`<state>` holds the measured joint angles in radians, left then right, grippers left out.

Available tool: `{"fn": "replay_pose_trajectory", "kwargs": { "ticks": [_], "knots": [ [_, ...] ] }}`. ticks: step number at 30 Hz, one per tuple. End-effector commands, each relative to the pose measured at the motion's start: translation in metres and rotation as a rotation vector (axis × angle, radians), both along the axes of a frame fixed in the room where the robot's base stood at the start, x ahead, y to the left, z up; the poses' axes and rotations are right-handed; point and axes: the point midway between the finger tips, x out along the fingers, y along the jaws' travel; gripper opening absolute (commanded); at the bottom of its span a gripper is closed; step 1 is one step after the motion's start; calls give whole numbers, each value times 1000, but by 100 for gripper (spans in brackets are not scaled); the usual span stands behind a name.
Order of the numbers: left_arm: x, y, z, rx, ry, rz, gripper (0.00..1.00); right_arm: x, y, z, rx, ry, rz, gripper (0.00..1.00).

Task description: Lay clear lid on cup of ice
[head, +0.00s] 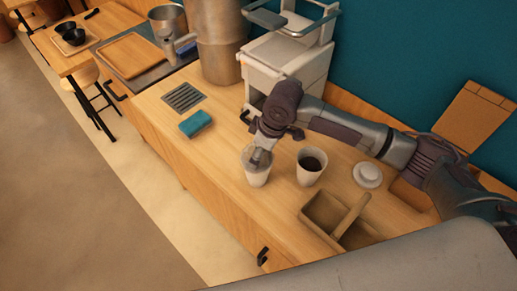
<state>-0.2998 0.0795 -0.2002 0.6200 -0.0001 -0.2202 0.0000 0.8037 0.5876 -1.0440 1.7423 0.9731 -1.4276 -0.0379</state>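A pale cup (257,178) stands upright on the wooden counter, directly below my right gripper (260,157). The gripper points down at the cup's mouth, and its fingertips are at or just above the rim. A pale, translucent disc shape shows around the rim; I cannot tell whether it is the clear lid or the cup's own mouth. Any ice inside is hidden. The fingers are too small to tell whether they are open or shut. My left gripper is not in view.
A second cup with dark contents (311,166) stands close on the right. A round white lid-like piece (367,174) lies beyond it. A wooden divided box (325,212) sits in front. A blue sponge (196,123) and a machine (286,62) are further back. The counter left of the cup is clear.

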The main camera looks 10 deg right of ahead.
Motion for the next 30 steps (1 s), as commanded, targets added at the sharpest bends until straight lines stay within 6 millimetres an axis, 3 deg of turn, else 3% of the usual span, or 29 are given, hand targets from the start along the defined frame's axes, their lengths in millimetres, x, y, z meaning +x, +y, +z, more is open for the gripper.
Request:
{"fn": "replay_pose_trajectory", "kwargs": {
  "ticks": [14, 15, 18, 30],
  "knots": [
    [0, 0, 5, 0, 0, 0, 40, 0, 0, -1, 0, 0, 0, 70],
    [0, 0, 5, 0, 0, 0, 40, 0, 0, -1, 0, 0, 0, 82],
    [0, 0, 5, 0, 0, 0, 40, 0, 0, -1, 0, 0, 0, 98],
    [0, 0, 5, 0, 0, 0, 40, 0, 0, -1, 0, 0, 0, 100]
  ]
}}
